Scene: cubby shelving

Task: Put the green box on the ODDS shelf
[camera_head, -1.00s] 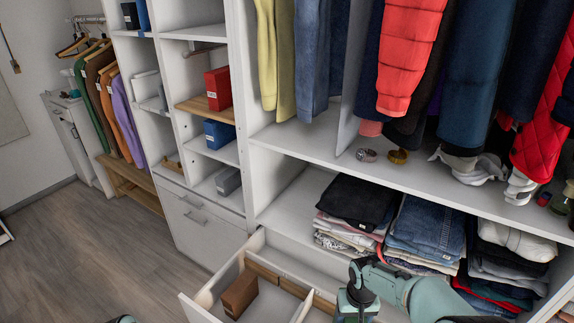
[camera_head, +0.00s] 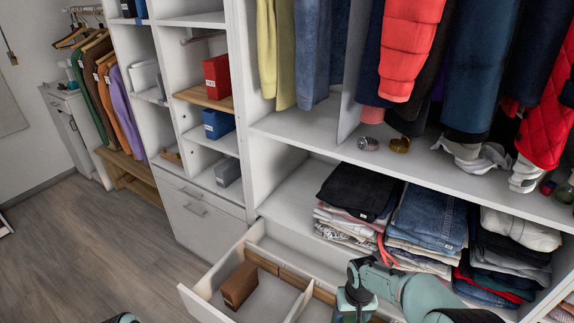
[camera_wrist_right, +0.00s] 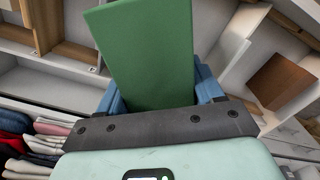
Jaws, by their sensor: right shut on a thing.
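The green box (camera_wrist_right: 143,50) fills the top middle of the right wrist view, between the two blue fingers. My right gripper (camera_wrist_right: 158,90) is shut on it. In the head view my right gripper (camera_head: 350,302) is at the bottom edge, over the right part of the open drawer; the green box cannot be made out there. A small dark part of my left arm shows at the bottom left, but its fingers are out of sight. Cubby shelves (camera_head: 205,100) stand at the left; their labels are too small to read, so I cannot tell which is ODDS.
A red box (camera_head: 217,77), a blue box (camera_head: 218,123) and a grey box (camera_head: 227,171) stand in separate cubbies. The open drawer (camera_head: 202,300) juts out below and holds a brown box (camera_head: 239,285). Folded clothes (camera_head: 428,220) fill the lower shelf at right. Floor at left is clear.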

